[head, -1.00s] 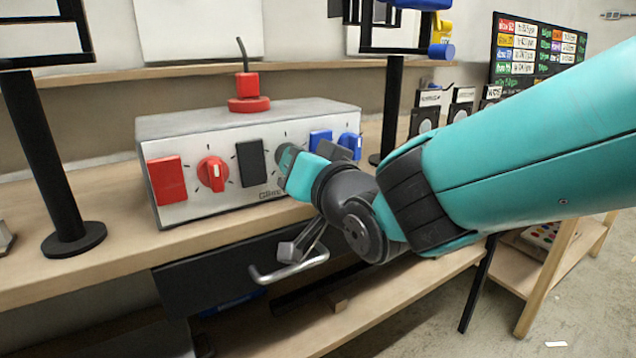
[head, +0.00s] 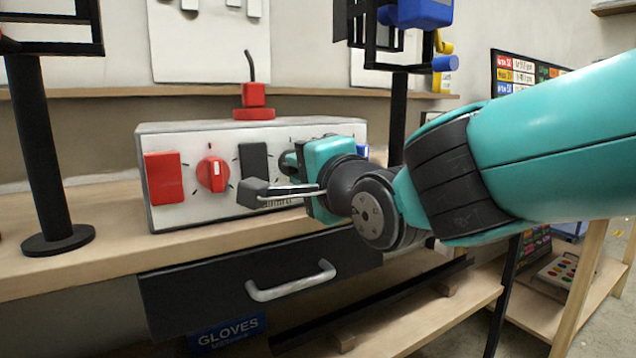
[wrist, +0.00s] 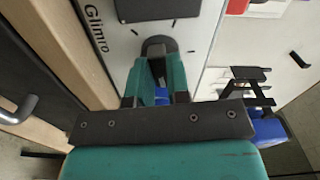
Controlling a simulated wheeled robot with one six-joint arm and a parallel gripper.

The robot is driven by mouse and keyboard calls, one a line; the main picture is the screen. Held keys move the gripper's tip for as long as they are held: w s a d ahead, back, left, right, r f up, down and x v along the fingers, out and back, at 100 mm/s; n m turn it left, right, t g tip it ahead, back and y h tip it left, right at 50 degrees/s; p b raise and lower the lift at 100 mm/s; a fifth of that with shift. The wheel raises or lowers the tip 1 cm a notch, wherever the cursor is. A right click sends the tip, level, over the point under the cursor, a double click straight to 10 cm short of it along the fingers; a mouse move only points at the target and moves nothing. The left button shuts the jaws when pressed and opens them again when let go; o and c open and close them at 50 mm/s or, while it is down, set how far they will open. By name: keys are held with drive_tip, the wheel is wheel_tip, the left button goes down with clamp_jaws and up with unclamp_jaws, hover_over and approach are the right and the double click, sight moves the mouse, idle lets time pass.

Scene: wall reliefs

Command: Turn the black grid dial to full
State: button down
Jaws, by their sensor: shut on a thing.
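The grey-white box (head: 215,132) stands on the wooden bench, with a row of switches and dials on its front. The black dial (head: 287,161) is mostly hidden behind my gripper in the head view. The wrist view shows it as a dark round knob (wrist: 150,44) with a raised grip bar and tick marks around it. My gripper (head: 298,160) is at the box front, its two teal fingers (wrist: 157,72) shut on the dial's bar. The dial's exact setting cannot be read.
A red dial (head: 212,174), a red switch (head: 164,178) and a black switch (head: 253,160) sit left of my gripper. A drawer handle (head: 291,282) juts out below. Black posts (head: 45,155) flank the box.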

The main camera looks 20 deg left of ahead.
drive_tip(key=m+b, duration=0.2)
drive_tip(key=m, duration=0.3)
drive_tip(key=m+b, duration=0.3)
drive_tip(key=m, duration=0.2)
drive_tip(key=shift+s+f+m, duration=0.1)
drive_tip(key=shift+f+m, duration=0.1)
drive_tip(key=shift+m, duration=0.1)
idle(0.4)
drive_tip(key=c, duration=1.1)
unclamp_jaws()
drive_tip(key=shift+r, duration=0.15)
drive_tip(key=p+v, duration=0.1)
drive_tip(key=v, duration=1.6)
drive_tip(key=shift+s+d, duration=0.1)
drive_tip(key=shift+d, duration=0.15)
